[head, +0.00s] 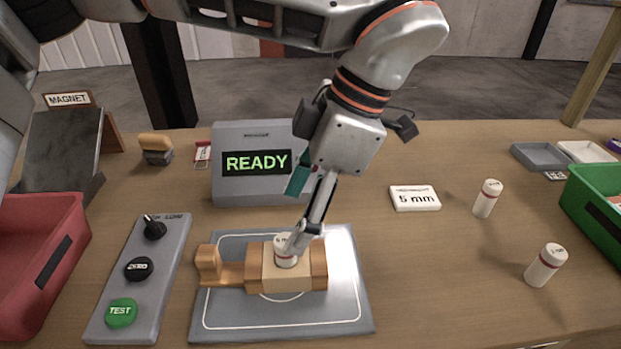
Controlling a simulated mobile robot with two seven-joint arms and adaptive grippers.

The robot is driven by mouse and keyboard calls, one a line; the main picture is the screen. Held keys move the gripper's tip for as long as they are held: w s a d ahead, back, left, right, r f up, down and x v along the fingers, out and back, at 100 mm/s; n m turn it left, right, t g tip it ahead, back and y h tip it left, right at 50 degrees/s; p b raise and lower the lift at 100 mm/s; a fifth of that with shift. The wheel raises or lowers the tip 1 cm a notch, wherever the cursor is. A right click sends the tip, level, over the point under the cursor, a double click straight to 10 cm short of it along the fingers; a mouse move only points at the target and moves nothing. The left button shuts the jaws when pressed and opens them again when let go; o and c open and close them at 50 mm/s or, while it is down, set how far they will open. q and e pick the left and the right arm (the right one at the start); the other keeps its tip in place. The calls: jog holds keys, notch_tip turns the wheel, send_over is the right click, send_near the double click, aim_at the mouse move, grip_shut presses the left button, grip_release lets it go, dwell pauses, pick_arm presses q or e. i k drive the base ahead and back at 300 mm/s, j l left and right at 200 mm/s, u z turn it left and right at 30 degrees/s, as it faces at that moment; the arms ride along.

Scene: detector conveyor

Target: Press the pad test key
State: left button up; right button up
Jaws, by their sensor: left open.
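The green TEST key (121,312) sits at the near end of a slanted grey control panel (165,285). The panel also bears a black ZERO key (139,269) and a black knob (155,227). Right of it, a grey pad (347,290) with a white outline carries a wooden block piece (255,277). A white cylinder with a red band (285,258) stands on or in that block. My left gripper (299,243) is open, pointing down at the cylinder's top; I cannot tell if they touch. It is well right of the TEST key.
A grey display unit (232,188) reads READY behind the pad. A red bin (42,235) stands left of the panel, a green bin (592,205) at the right edge. Two white cylinders (487,198) (545,265) and a "5 mm" block (415,198) stand on the table's right.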

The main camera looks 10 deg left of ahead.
aim_at(122, 313)
jog(key=k, duration=1)
